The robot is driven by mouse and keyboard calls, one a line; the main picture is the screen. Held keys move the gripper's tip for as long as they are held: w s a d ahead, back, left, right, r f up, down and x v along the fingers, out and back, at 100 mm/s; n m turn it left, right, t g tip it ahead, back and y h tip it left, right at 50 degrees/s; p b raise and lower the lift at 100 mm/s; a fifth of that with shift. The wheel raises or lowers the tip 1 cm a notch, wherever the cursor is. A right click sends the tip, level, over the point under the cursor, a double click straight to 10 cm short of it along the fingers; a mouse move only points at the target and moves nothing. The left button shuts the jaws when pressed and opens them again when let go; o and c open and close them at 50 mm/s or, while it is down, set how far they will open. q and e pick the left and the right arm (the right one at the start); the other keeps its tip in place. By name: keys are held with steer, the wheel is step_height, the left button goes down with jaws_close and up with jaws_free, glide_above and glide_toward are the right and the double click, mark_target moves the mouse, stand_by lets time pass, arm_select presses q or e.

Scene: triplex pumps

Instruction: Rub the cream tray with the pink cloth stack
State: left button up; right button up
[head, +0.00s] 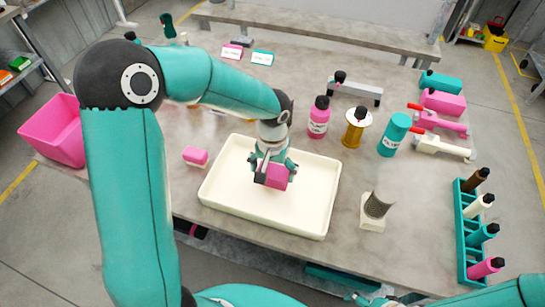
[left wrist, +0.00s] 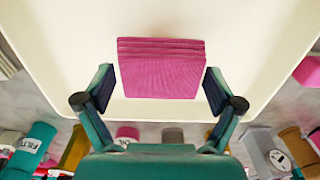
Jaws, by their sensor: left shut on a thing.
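The cream tray (head: 225,205) is a shallow rectangular tray on the grey table, empty inside. My left gripper (head: 272,172) points down over the tray's middle and is shut on the pink cloth stack (head: 277,178). In the left wrist view, the folded layers of the pink cloth stack (left wrist: 161,68) show between the two fingers, with the cream tray (left wrist: 240,30) behind. I cannot tell whether the stack touches the tray floor. Only part of my right arm shows at the bottom right; its fingers are not clear.
A pink and white block (head: 195,156) lies left of the tray. A grey mesh cylinder (head: 377,205) and a teal rack (head: 466,230) are at right. A pink bin (head: 55,132) is far left.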

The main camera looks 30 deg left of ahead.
arm_select(q)
steer(key=shift+r+p, duration=1.1)
steer(key=shift+r, duration=0.85)
